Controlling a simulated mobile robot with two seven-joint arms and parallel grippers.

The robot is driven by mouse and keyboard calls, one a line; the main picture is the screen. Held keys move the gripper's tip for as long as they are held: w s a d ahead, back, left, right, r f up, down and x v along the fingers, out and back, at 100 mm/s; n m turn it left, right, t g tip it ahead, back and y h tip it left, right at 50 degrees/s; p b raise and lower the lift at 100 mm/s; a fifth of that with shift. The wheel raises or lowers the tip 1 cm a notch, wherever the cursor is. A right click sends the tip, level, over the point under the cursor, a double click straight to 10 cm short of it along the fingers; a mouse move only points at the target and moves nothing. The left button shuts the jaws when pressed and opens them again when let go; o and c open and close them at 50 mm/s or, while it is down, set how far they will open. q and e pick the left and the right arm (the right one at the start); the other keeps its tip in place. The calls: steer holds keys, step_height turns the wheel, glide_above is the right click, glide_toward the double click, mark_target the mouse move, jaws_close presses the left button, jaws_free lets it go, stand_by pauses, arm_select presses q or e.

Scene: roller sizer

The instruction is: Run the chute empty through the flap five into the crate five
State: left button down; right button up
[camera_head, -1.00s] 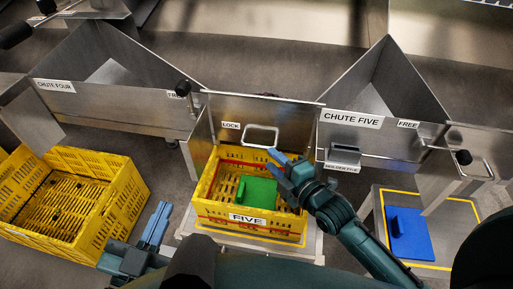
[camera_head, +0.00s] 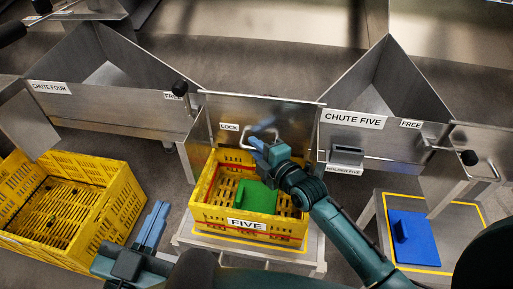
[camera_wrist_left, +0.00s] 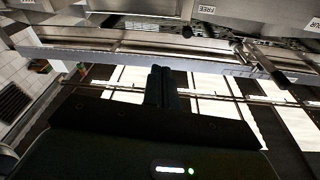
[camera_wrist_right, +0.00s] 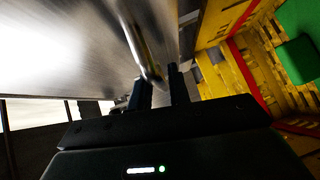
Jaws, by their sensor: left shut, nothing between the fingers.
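The yellow crate five (camera_head: 249,225) stands on a low stand, with a green block (camera_head: 257,197) inside. Behind it is a steel flap (camera_head: 290,118) marked LOCK, with a loop handle; the handle (camera_wrist_right: 148,55) also shows in the right wrist view. My right gripper (camera_head: 258,146) is at this handle, its fingers apart and the bar at or between their tips; I cannot tell whether they touch it. Chute five (camera_head: 365,95) is at the right; its visible inside looks bare. My left gripper (camera_head: 154,222) is shut and empty, left of crate five.
Another yellow crate (camera_head: 115,180) stands at the left below chute four (camera_head: 115,105). A blue block (camera_head: 420,240) lies on a yellow-edged stand (camera_head: 460,211) at the right. A holder five bracket (camera_head: 345,154) sits on chute five's front. Bare floor shows between the crates.

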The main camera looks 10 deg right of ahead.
jaws_close()
